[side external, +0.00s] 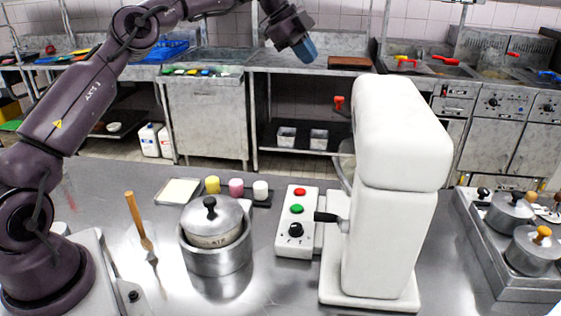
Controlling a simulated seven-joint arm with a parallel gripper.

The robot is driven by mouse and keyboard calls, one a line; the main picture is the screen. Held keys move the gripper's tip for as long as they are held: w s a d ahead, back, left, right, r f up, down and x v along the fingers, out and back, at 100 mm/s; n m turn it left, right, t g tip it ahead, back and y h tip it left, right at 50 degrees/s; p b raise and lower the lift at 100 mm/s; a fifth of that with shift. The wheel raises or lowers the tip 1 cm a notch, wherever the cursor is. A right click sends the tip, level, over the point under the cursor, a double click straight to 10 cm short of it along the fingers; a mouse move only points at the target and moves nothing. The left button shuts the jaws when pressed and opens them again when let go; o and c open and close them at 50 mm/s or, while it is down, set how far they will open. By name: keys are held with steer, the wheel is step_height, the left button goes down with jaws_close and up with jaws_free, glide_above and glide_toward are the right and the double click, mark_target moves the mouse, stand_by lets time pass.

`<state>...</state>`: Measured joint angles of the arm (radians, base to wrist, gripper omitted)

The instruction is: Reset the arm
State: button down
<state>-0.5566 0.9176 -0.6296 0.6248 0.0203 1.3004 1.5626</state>
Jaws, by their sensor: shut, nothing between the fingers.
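My gripper (305,49) is at the top middle of the side external view, raised high above the table. Its blue fingertips point down and slightly right, together, with nothing held. My arm rises from its base at the left and reaches across the top of the picture. The gripper is clear of everything on the table and stands left of and above the white machine's head.
A tall white machine (390,235) stands right of centre, beside a control box (297,225) with buttons. A lidded pot (212,222) sits in a larger metal pot (217,262). A wooden-handled utensil (140,222) is at left. A tray (482,255) holding pots is at right.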

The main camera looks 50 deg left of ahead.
steer(key=s+d+f+n+g+y, duration=0.3)
steer(key=s+d+f+n, duration=0.1)
steer(key=s+d+n, duration=0.6)
steer(key=s+d+r+n+t, duration=0.1)
steer(key=s+n, duration=0.1)
steer(key=s, duration=1.2)
steer(key=s+d+n+t+y, duration=0.1)
steer(key=s+d+n+t, duration=0.1)
steer(key=s, duration=1.3)
steer(key=shift+r+n, duration=0.4)
steer(key=shift+n, duration=0.2)
